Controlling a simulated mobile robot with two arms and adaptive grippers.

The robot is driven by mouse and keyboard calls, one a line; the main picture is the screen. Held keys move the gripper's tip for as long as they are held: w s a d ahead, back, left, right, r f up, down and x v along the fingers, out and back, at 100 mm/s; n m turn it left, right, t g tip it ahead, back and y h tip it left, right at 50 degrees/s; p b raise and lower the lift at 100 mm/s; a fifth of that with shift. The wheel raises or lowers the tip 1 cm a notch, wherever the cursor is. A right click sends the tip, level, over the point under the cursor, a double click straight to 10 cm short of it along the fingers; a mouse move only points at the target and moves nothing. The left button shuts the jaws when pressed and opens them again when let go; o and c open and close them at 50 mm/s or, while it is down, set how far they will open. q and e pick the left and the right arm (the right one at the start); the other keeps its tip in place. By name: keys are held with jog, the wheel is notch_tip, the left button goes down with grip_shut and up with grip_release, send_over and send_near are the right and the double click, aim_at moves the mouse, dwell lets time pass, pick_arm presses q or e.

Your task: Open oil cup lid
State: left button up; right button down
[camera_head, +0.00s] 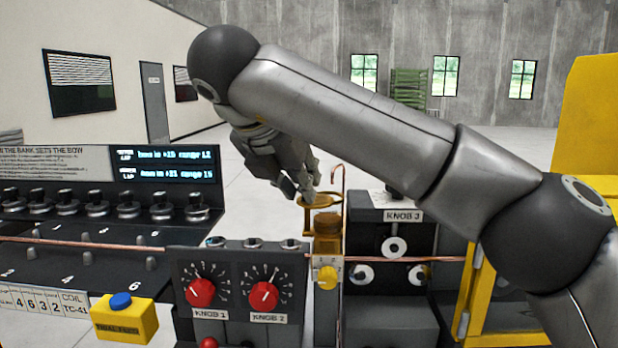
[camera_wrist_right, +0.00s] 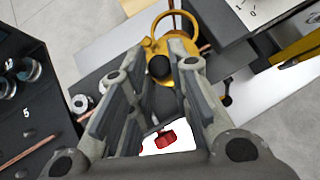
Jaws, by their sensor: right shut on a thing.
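The oil cup (camera_head: 327,243) is an amber, brass-coloured cylinder standing between the knob panel and the KNOB 3 block. Its golden lid (camera_head: 318,203) shows above the cup, slightly to its left; I cannot tell whether they touch. In the right wrist view the lid is a yellow ring-like shape (camera_wrist_right: 196,72) just past the fingertips, with a dark round knob (camera_wrist_right: 158,67) between them. My right gripper (camera_head: 306,192) comes down from the upper left and is shut on the lid, its fingers hiding part of it. My left gripper is out of view.
A thin copper tube (camera_head: 415,259) runs across the machine. The panel with red KNOB 1 (camera_head: 200,292) and KNOB 2 (camera_head: 263,294) stands left of the cup. The KNOB 3 block (camera_head: 375,232) is close on the right. A bent copper pipe (camera_head: 343,178) rises behind the cup.

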jog(key=shift+w+a+m+g+h+p, duration=0.15)
jog(key=shift+a+m+g+h+p, duration=0.35)
jog(key=shift+m+h, duration=0.45)
jog(key=shift+m, duration=0.25)
jog(key=c, duration=1.3)
grip_release()
jog(key=shift+w+f, duration=0.1)
jog(key=shift+w, duration=0.05)
